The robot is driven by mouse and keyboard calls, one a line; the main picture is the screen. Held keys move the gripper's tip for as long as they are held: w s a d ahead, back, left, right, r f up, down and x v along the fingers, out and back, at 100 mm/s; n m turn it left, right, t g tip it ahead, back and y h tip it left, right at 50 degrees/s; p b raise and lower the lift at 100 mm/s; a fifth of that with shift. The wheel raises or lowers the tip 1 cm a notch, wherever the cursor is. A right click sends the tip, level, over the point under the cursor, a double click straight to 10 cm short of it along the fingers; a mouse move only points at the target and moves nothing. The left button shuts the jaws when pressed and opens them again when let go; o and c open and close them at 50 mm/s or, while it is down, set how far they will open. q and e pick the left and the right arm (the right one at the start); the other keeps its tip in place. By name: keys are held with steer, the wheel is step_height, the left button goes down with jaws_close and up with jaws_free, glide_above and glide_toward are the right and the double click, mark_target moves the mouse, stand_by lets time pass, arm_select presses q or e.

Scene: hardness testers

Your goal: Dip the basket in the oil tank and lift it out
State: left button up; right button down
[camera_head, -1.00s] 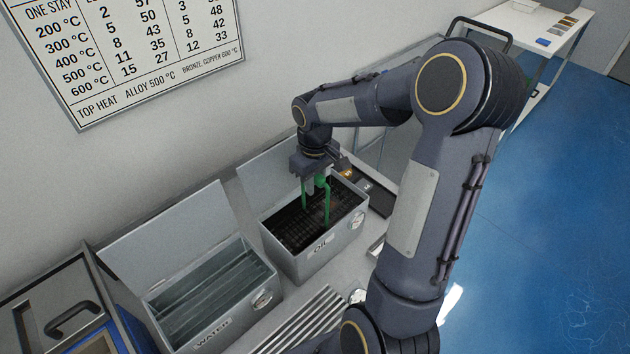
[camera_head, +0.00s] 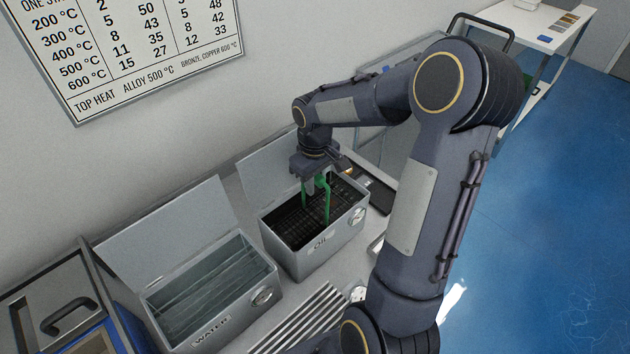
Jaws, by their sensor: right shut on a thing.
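The oil tank (camera_head: 322,250) is a grey metal box marked OIL, with its lid raised at the back and dark inside. The basket (camera_head: 318,214) is a dark wire mesh with green uprights and sits inside the tank's opening. How deep it is in the oil is hard to tell. My right gripper (camera_head: 313,186) is above the tank, pointing down, shut on the green handle of the basket. My left gripper is not in view.
The water tank (camera_head: 225,325) stands open to the left of the oil tank. A slatted grey rack (camera_head: 310,318) lies in front. A blue-edged unit with a black handle (camera_head: 72,318) is at the lower left. A white table (camera_head: 530,28) stands far right, with blue floor between.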

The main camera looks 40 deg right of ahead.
steer(key=shift+r+p, duration=4.65)
steer(key=shift+r, duration=1.25)
steer(key=shift+f, duration=0.15)
